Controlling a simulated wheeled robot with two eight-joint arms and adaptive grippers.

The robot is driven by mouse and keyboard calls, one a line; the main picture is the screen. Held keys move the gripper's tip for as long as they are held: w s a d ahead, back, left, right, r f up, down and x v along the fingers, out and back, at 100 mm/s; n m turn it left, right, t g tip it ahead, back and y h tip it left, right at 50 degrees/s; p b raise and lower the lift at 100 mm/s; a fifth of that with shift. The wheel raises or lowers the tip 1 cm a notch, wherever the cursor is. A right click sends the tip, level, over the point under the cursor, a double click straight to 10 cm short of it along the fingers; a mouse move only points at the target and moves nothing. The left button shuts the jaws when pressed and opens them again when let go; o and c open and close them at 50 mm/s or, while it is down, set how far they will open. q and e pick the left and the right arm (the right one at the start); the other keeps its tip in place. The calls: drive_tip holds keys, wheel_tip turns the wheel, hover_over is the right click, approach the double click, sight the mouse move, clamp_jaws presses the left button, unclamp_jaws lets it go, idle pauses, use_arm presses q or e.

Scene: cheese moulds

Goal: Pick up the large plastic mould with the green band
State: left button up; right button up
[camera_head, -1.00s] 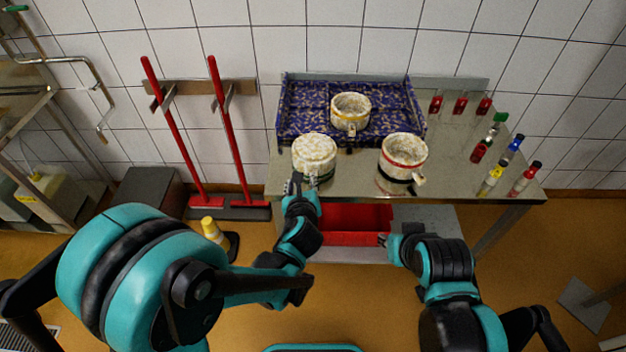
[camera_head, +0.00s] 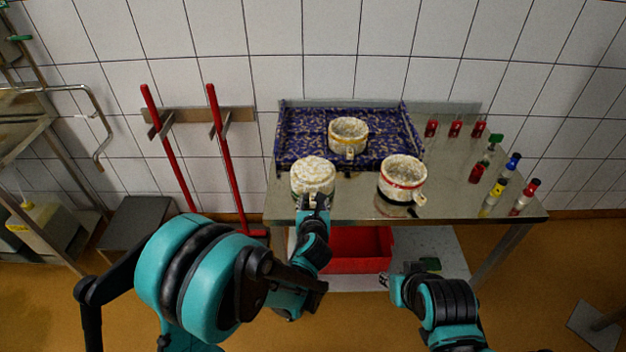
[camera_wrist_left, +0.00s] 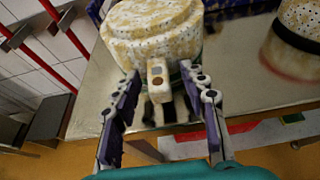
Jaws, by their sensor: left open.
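The mould with the green band (camera_head: 313,174) stands at the table's front left. It is pale with yellowish blotches, and its top looks closed. In the left wrist view this mould (camera_wrist_left: 150,32) fills the upper middle; a bit of green shows low on its side. Its pale handle (camera_wrist_left: 158,80) points toward me. My left gripper (camera_head: 314,203) is at the mould's near side. In the left wrist view the left gripper (camera_wrist_left: 160,82) is open, with its fingers on either side of the handle; I cannot tell whether they touch it. My right gripper (camera_head: 389,282) is low, before the table.
A mould with a red band (camera_head: 403,178) stands to the right. A mould with a yellow band (camera_head: 347,135) sits on the purple patterned tray (camera_head: 300,122) behind. Several bottles (camera_head: 497,192) stand at the right of the metal table (camera_head: 455,185). A red bin (camera_head: 358,250) is below.

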sight(315, 184)
use_arm(q)
clamp_jaws()
drive_tip(key=shift+r, duration=0.2)
drive_tip(key=shift+r+p, duration=0.3)
drive_tip(key=r, duration=0.1)
drive_tip(key=r+p, duration=0.2)
drive_tip(key=r, duration=0.1)
drive_tip(key=shift+s+d, duration=0.1)
drive_tip(key=shift+d, duration=0.2)
drive_tip(key=s+d+r+p, duration=0.2)
drive_tip(key=d+r, duration=0.4)
drive_tip(key=d, duration=0.5)
drive_tip(key=shift+p, duration=0.9)
